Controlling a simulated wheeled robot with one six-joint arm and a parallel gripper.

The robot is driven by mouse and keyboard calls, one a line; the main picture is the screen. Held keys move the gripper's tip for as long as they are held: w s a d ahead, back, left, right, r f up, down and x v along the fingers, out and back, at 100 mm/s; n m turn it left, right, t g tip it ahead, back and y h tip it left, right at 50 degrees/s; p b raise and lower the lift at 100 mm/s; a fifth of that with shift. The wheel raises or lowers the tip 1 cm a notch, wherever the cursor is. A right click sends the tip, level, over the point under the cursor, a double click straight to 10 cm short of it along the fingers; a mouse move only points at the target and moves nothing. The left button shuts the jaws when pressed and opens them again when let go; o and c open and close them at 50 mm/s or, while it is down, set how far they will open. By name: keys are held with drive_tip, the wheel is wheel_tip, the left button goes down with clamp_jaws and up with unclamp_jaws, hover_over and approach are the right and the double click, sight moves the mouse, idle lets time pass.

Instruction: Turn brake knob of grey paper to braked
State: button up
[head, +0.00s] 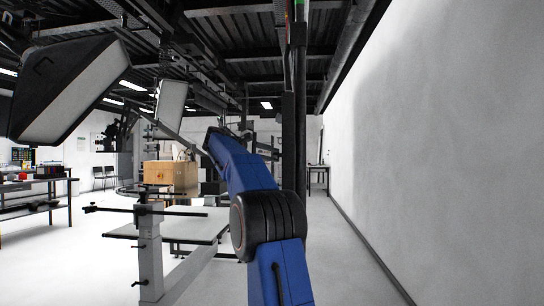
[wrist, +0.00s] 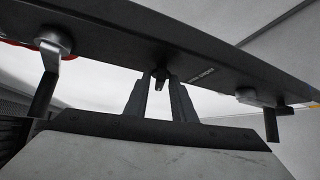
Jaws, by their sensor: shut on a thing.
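In the wrist view, my gripper (wrist: 160,78) reaches up to the underside of a dark beam. Its two grey fingers are shut on a small dark knob (wrist: 160,73) under the beam's middle. The fingers hide part of this knob, and its braked or released position cannot be read. A silver knob with a hanging lever (wrist: 53,45) sits on the beam at left, and another lever (wrist: 262,98) at right. Neither is touched. In the head view, my blue arm hides the gripper and the knob. I cannot make out grey paper for certain.
The dark beam (wrist: 215,55) crosses the wrist view and carries small printed lettering. In the head view, a white-topped table (head: 190,228) and stand are left of my arm, with softboxes (head: 75,85) above. A black pole (head: 294,120) stands close behind. Floor is free at right, beside the wall.

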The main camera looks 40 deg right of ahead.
drive_tip(key=shift+f+m+h, duration=0.25)
drive_tip(key=shift+m+h, duration=0.75)
drive_tip(key=shift+h, duration=0.1)
drive_tip(key=o, duration=0.7)
drive_tip(key=shift+a, duration=0.1)
drive_tip(key=a, duration=0.5)
drive_tip(key=w+a, duration=0.1)
drive_tip(key=a, duration=1.1)
drive_tip(key=shift+w+a+f, duration=0.1)
drive_tip(key=shift+w+a, duration=0.05)
drive_tip(key=shift+f, duration=0.1)
